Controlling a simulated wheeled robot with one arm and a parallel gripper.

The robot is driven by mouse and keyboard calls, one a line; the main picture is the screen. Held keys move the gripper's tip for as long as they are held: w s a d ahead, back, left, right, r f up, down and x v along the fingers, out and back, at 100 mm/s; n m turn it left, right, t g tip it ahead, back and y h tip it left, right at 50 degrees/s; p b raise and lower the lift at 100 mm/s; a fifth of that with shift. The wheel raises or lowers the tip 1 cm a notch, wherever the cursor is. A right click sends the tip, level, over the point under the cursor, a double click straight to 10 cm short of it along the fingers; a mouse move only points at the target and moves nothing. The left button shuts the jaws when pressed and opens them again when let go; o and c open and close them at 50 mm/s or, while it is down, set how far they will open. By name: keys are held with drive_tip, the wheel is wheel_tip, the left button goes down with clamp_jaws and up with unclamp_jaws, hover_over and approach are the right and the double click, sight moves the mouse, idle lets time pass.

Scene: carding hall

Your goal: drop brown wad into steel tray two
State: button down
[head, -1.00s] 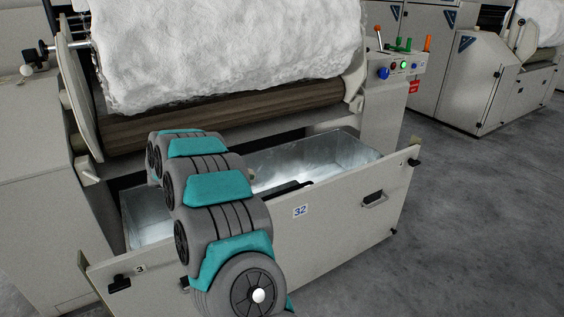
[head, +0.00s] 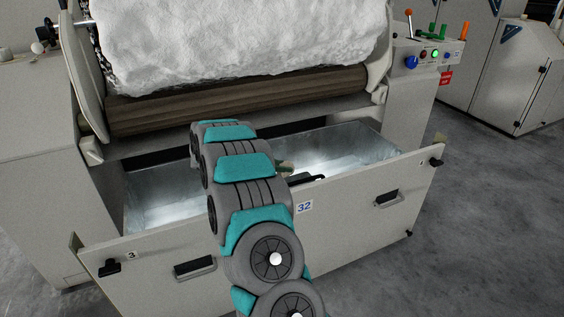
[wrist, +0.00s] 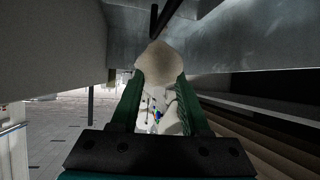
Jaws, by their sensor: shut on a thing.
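A pale brown wad (wrist: 160,62) is held between the green fingers of my gripper (wrist: 160,75) in the wrist view. In the head view, my arm hides most of the gripper; a small tan bit of the wad (head: 286,167) shows just right of the arm. The gripper is over the open drawer with bright steel tray interiors, seen left (head: 160,195) and right (head: 350,145) of my arm. The wad appears near the black bar around the middle of the drawer. The drawer front (head: 345,215) carries labels 3 and 32; no label reading two is legible.
A wooden-looking roller (head: 240,100) and a big white fibre roll (head: 240,40) sit above the drawer's back. A control panel (head: 428,55) with levers and buttons stands at the right. Grey floor (head: 480,220) is clear at the right.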

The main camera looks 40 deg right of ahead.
drive_tip(key=shift+f+b, duration=0.3)
drive_tip(key=shift+f, duration=0.55)
drive_tip(key=shift+c, duration=1.5)
unclamp_jaws()
drive_tip(key=v, duration=0.8)
